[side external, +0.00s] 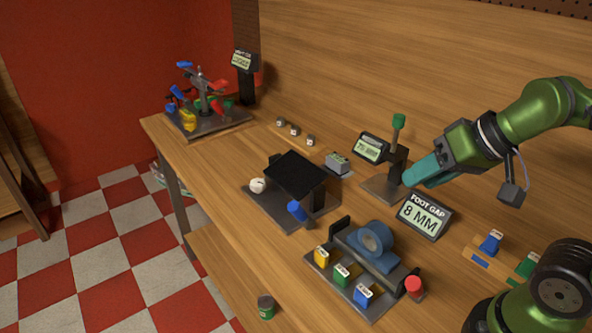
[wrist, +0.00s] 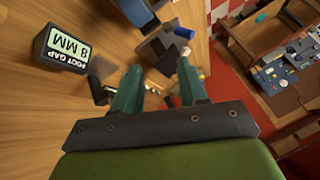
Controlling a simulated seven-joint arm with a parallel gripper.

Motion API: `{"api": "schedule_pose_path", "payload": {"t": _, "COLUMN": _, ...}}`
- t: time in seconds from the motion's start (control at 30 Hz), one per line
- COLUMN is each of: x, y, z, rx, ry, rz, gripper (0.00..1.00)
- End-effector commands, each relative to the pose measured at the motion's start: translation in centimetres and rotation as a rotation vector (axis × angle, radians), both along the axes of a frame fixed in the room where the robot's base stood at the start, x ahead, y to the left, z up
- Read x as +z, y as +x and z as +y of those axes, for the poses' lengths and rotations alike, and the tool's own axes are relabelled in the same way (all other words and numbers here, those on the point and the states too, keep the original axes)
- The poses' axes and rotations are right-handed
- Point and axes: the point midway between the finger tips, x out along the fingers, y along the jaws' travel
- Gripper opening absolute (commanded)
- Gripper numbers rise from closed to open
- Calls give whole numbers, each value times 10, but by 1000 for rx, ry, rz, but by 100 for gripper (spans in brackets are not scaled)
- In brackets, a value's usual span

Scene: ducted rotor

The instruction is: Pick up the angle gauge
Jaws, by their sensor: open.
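A small grey box with a pale display, which looks like the angle gauge (side external: 338,163), sits on a dark pad right of the black tilted plate in the side view. I cannot pick it out for certain in the wrist view. My gripper (side external: 408,180) is to the right of the gauge and apart from it, with its teal fingers pointing left, close to the stand with the green knob (side external: 399,121). In the wrist view my gripper (wrist: 159,68) shows two teal fingers spread apart, with nothing held between them.
The foot gap display (side external: 424,216) stands just below my gripper; it also shows in the wrist view (wrist: 65,50). A tilted black plate (side external: 296,174) is left of the gauge. A fixture with a blue roll (side external: 375,238) and coloured blocks stands in front.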

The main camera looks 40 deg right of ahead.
Motion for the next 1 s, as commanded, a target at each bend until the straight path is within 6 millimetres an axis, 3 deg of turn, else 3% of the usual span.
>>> {"api": "schedule_pose_path", "payload": {"t": 0.03, "x": 0, "y": 0, "z": 0, "rx": 0, "ry": 0, "rz": 0, "gripper": 43}}
{"api": "schedule_pose_path", "payload": {"t": 0.23, "x": 0, "y": 0, "z": 0, "rx": 0, "ry": 0, "rz": 0, "gripper": 71}}
{"api": "schedule_pose_path", "payload": {"t": 0.57, "x": 3, "y": 6, "z": -2, "rx": 2, "ry": -14, "rz": 4, "gripper": 71}}
{"api": "schedule_pose_path", "payload": {"t": 0.67, "x": 11, "y": 26, "z": -8, "rx": 12, "ry": -54, "rz": 18, "gripper": 71}}
{"api": "schedule_pose_path", "payload": {"t": 0.77, "x": 20, "y": 60, "z": -19, "rx": 35, "ry": -119, "rz": 45, "gripper": 71}}
{"api": "schedule_pose_path", "payload": {"t": 1.0, "x": 20, "y": 163, "z": -60, "rx": 129, "ry": -260, "rz": 115, "gripper": 71}}
